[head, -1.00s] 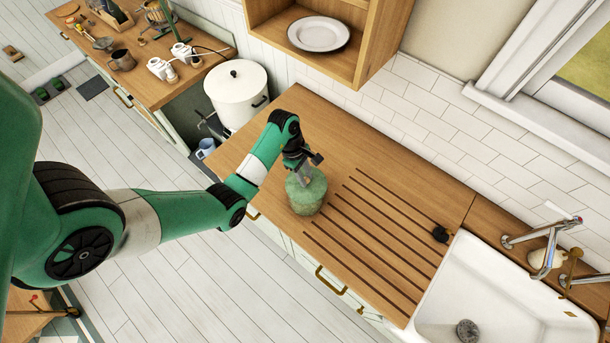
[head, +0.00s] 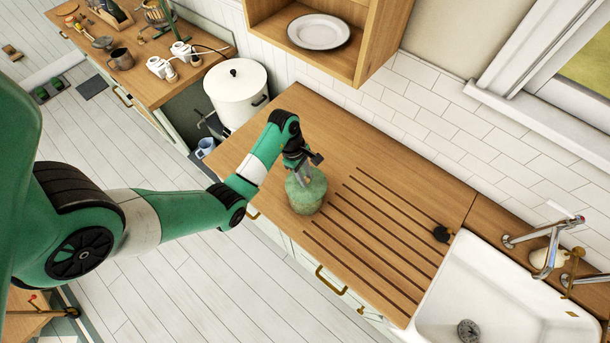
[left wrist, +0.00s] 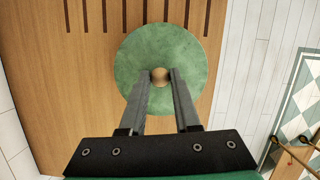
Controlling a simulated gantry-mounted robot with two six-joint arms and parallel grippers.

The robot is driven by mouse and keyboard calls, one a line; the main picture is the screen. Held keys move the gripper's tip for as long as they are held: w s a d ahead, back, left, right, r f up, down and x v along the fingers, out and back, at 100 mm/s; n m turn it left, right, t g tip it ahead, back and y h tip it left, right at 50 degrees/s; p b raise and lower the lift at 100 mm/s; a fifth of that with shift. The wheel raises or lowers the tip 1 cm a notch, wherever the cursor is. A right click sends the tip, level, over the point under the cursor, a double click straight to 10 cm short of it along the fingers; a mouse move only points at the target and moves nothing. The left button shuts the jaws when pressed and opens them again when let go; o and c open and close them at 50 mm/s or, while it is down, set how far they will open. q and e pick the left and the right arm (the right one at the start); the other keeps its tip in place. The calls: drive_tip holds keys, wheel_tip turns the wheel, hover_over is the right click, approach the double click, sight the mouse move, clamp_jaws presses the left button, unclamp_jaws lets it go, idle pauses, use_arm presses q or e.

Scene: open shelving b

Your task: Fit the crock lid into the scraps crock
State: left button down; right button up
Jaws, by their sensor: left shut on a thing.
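The green scraps crock (head: 309,199) stands upright on the wooden counter, left of the drain grooves. My left gripper (head: 303,168) is directly above it, pointing down. In the left wrist view, the round green crock lid (left wrist: 143,52) shows face on, with a small wooden knob (left wrist: 160,76) at its centre. The two fingers of my left gripper (left wrist: 160,80) are shut on this knob. The lid covers the view of the crock's mouth, and I cannot tell whether it is fully seated in the rim. My right gripper is not in view.
The wooden counter (head: 262,135) is clear around the crock. A white sink (head: 455,285) with taps lies to the right, with a small black thing (head: 440,234) near its corner. A white lidded pot (head: 238,95) stands behind left. A shelf with a plate (head: 318,33) hangs above.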

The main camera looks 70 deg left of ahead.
use_arm(q)
unclamp_jaws()
wheel_tip(320, 180, up, 8)
drive_tip(key=p, duration=0.8)
drive_tip(key=shift+r, duration=0.1)
idle(0.5)
idle(0.4)
